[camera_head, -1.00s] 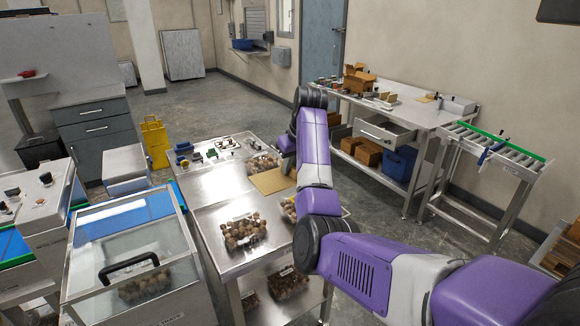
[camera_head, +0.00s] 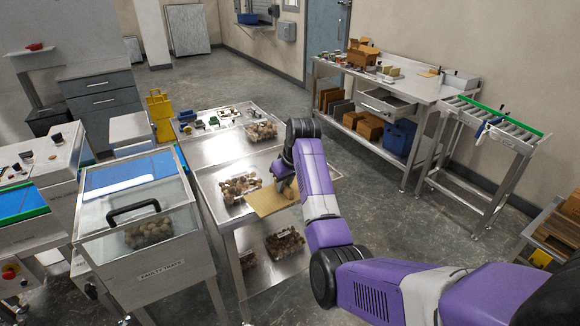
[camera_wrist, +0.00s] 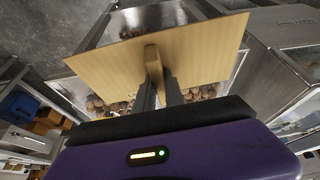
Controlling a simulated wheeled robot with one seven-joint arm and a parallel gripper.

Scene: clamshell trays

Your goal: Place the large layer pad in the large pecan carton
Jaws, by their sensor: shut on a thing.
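My gripper (camera_head: 284,186) is shut on a thin tan layer pad (camera_head: 268,203). In the wrist view the fingers (camera_wrist: 156,85) close on a raised tan grip in the middle of the pad (camera_wrist: 105,65). The pad is over the near part of the steel table, just right of a clear tray of brown nuts (camera_head: 240,187). Nuts also show past the pad's edge in the wrist view (camera_wrist: 105,104). The pad hides what lies beneath it, and I cannot tell which container is the large pecan carton.
Another nut tray (camera_head: 261,131) and small items (camera_head: 212,120) stand at the table's far end. More nut trays (camera_head: 285,243) sit on the lower shelf. A glass-lidded machine (camera_head: 137,222) stands close on the left. A workbench (camera_head: 395,85) and roller conveyor (camera_head: 495,125) are at the right.

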